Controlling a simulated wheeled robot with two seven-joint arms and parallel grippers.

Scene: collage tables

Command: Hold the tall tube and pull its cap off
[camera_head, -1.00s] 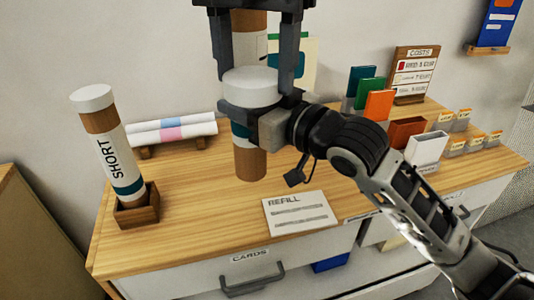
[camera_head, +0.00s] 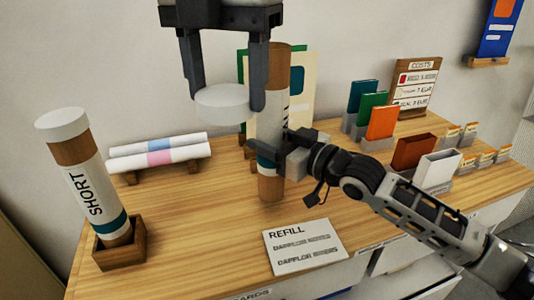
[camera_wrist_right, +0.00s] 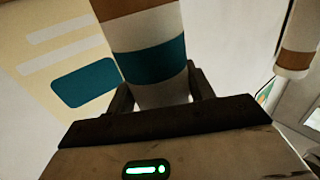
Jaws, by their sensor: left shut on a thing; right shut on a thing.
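The tall tube (camera_head: 278,72), brown-banded with a white and teal label, stands about upright near the middle of the head view. Its top end is bare. My right gripper (camera_head: 275,148) is shut on its middle; the right wrist view shows the tube (camera_wrist_right: 150,65) between the fingers. My left gripper (camera_head: 226,97) is shut on a round white cap (camera_head: 222,106), held apart from the tube, to the left of its upper part. I cannot tell whether the tube's lower end touches the table.
A shorter tube marked SHORT (camera_head: 92,190) stands capped in a wooden holder (camera_head: 120,254) at left. White rolls (camera_head: 160,153) lie behind it. A REFILL card (camera_head: 303,247) lies in front. Coloured boxes (camera_head: 382,122) and a COSTS board (camera_head: 412,85) stand at the right.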

